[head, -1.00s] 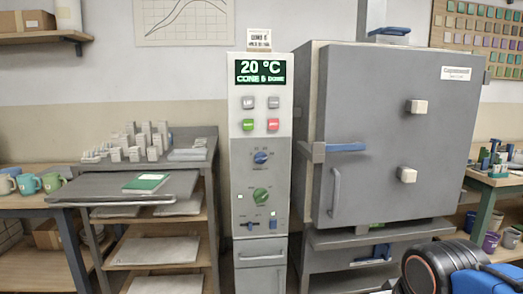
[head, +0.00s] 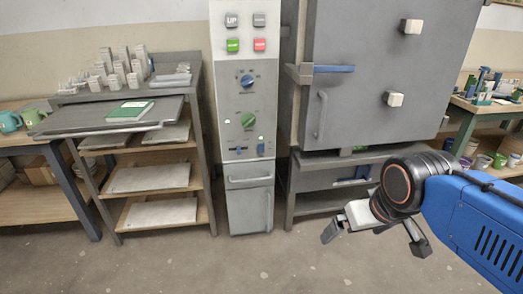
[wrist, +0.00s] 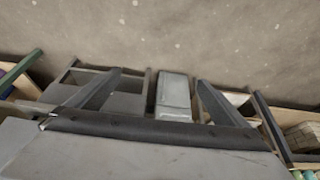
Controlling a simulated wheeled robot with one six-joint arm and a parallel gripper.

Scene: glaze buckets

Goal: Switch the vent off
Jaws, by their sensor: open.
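The tall control panel (head: 216,115) stands left of the grey kiln in the head view. It carries several small push buttons, including a green one (head: 233,46) and a red one (head: 259,45), a blue dial (head: 247,81) and a green dial (head: 249,120). Low on it are two small blue-handled switches, one left (head: 239,151) and one right (head: 261,148). Their labels are too small to read, so I cannot tell which is the vent. My gripper (head: 376,238) is open and empty, low at the right, well apart from the panel.
The grey kiln (head: 370,75) with a blue latch handle (head: 334,68) is right of the panel, on a grey stand. The floor (head: 250,265) in front is clear.

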